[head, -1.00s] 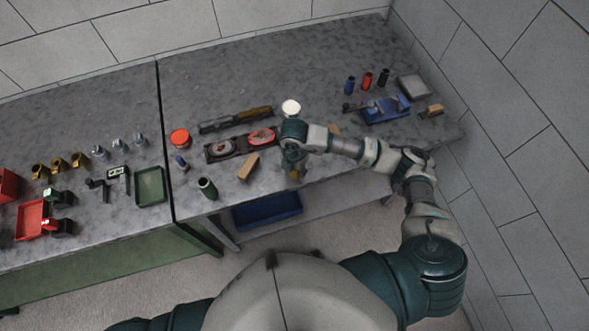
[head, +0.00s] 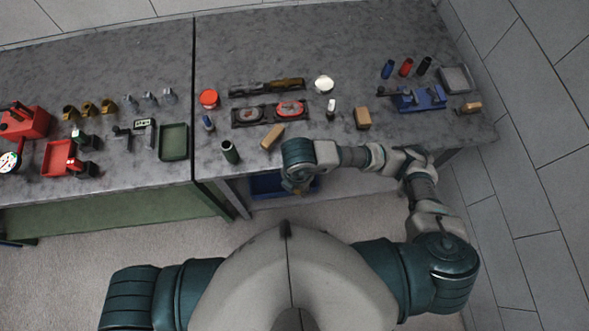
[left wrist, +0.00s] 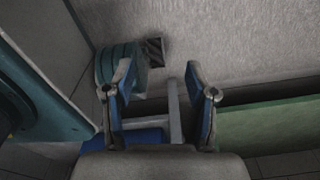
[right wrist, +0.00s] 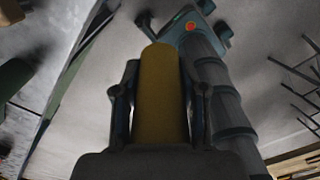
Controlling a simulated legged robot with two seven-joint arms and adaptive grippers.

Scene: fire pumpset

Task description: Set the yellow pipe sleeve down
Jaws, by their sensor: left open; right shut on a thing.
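The yellow pipe sleeve (right wrist: 160,95) stands lengthwise between the fingers of my right gripper (right wrist: 160,88) in the right wrist view. That gripper is shut on it, with a finger on each side. In the head view my right gripper (head: 297,188) is small, at the front edge of the bench (head: 400,150), over the blue bin below; the sleeve is mostly hidden there by my wrist. My left gripper (left wrist: 159,78) is open and empty in the left wrist view. It does not show in the head view.
A wooden block (head: 272,137) and a dark green cylinder (head: 230,152) stand near the bench's front edge. Another block (head: 362,118) and a blue fixture (head: 420,98) are further right. A blue bin (head: 268,184) sits under the bench.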

